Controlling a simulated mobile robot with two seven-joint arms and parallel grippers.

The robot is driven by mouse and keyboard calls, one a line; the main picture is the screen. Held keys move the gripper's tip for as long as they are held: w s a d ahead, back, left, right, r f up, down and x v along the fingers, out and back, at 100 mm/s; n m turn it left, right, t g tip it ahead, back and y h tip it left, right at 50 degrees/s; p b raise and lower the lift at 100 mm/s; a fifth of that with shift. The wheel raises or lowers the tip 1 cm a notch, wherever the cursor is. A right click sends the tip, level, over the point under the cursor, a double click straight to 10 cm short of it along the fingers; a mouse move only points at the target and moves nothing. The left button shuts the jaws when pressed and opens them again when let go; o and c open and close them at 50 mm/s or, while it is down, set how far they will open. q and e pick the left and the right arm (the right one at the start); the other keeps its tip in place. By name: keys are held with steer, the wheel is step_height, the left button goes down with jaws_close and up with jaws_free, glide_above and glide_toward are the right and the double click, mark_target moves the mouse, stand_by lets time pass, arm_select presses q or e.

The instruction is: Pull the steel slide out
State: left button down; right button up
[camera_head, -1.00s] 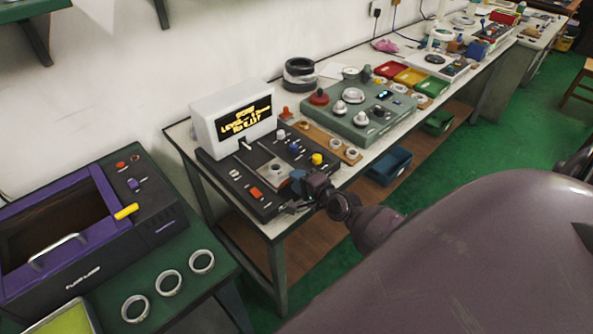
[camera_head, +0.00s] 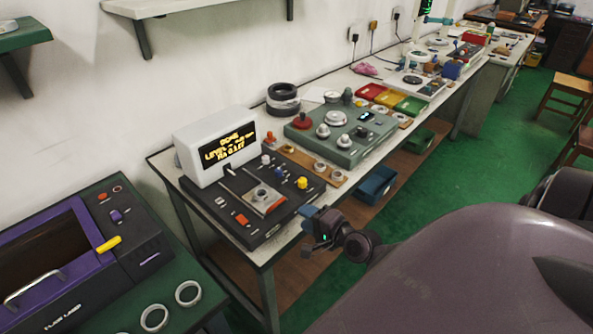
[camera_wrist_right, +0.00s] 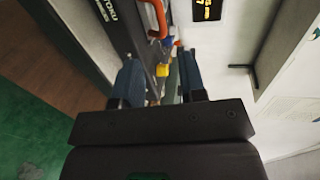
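A steel slide (camera_head: 262,197), a flat plate with a round seat on it, lies on the dark panel (camera_head: 228,211) in front of the white display box (camera_head: 222,146). My right gripper (camera_head: 308,232) is off the panel's front right edge, apart from the slide. In the right wrist view its two blue fingers (camera_wrist_right: 160,82) stand apart with nothing held between them. That view also shows part of the dark panel and a yellow knob (camera_wrist_right: 162,70); I cannot make out the slide there. My left gripper is not in view.
A green unit with knobs (camera_head: 342,132) and a wooden strip with rings (camera_head: 315,164) stand farther along the bench. A purple-framed machine (camera_head: 60,255) and loose rings (camera_head: 188,293) are at the left. The aisle over the green floor (camera_head: 490,150) is open.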

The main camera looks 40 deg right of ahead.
steer(key=shift+v, duration=0.85)
steer(key=shift+n, duration=0.3)
steer(key=s+a+f+n+g, duration=0.2)
steer(key=s+a+f+n, duration=0.2)
steer(key=n, duration=0.5)
steer(key=s+a+f+n+g+h, duration=0.1)
steer(key=s+a+f+n, duration=0.3)
steer(key=a+n, duration=0.4)
steer(key=shift+s+n+g, duration=0.4)
steer(key=shift+s, duration=0.5)
